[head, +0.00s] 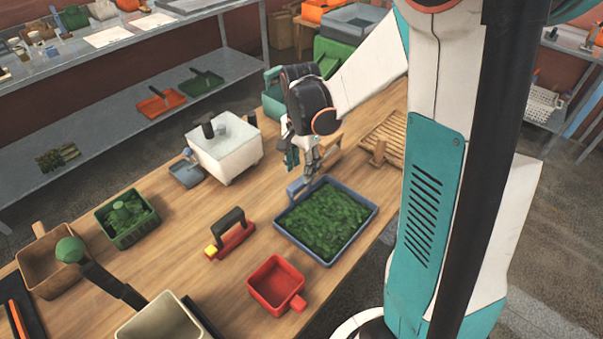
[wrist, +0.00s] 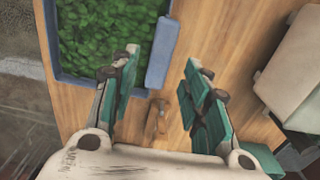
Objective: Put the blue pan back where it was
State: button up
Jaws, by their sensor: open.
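A large blue pan (head: 349,248) full of green leaves lies flat on the wooden table, below and in front of my gripper (head: 303,165). A raised blue grip (head: 295,187) stands on its far left edge. In the wrist view, the pan (wrist: 98,83) is at the upper left, and its blue grip (wrist: 160,52) shows beyond and between the fingertips of my gripper (wrist: 161,72). The fingers are apart with nothing between them. A smaller grey-blue pan (head: 186,173) with a short handle lies beside the white box. I cannot tell where either pan was before.
A white box (head: 226,148) stands left of my gripper. A wooden rack (head: 382,141) lies behind the large pan. A red tool with dark handle (head: 230,238), a red pan (head: 275,284) and a green bin (head: 126,218) are nearer. Bare table lies left of the large pan.

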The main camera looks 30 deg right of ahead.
notch_tip(320, 180, up, 7)
jog(key=p, duration=0.1)
